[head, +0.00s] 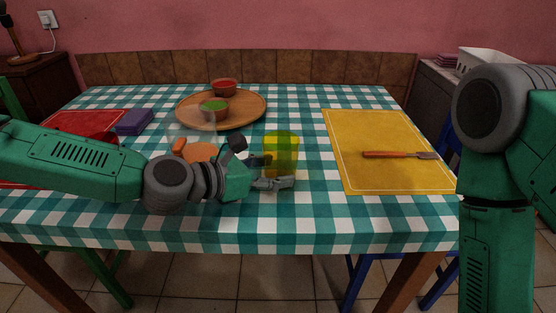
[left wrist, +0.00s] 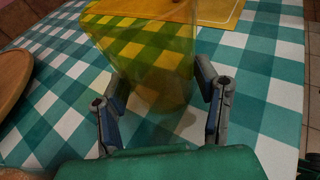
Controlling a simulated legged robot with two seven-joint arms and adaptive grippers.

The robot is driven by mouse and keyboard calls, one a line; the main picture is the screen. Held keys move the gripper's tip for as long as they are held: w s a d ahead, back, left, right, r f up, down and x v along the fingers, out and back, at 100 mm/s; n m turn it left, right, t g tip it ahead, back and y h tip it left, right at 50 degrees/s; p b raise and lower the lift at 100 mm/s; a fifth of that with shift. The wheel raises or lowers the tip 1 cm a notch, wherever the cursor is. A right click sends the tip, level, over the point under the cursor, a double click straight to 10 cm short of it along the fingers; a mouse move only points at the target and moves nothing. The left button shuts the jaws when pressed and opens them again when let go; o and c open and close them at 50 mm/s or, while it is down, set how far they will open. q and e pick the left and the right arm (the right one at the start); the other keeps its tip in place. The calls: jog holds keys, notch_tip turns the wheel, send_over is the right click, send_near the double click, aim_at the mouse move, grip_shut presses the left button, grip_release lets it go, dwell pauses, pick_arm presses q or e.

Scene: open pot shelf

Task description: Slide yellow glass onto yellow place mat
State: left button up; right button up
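The yellow see-through glass (head: 281,150) stands upright on the checkered tablecloth, left of the yellow place mat (head: 375,135). My left gripper (head: 279,171) is low at the glass, with one finger in front of it and the other partly hidden behind it. In the left wrist view the glass (left wrist: 158,75) is between my spread fingers, with a small gap seen at the right finger. Whether the left finger touches it is unclear. The yellow mat (left wrist: 210,10) lies beyond the glass in that view. My right gripper is out of view.
An orange-handled utensil (head: 390,154) lies on the yellow mat's right part. A round wooden tray (head: 245,112) holds a red bowl (head: 224,86) and a green-filled bowl (head: 214,110). A purple block (head: 134,122) is at left. The cloth between glass and mat is clear.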

aim_at(293, 172)
pick_arm(q)
jog(key=d, duration=0.3)
jog(key=shift+d, duration=0.2)
jog(key=shift+s+d, duration=0.1)
jog(key=shift+d, duration=2.4)
jog(key=shift+s+d, duration=0.1)
jog(key=shift+d, duration=5.65)
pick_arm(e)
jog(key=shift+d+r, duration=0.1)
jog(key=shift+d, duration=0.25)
pick_arm(q)
jog(key=shift+f, duration=0.1)
jog(key=o, duration=0.9)
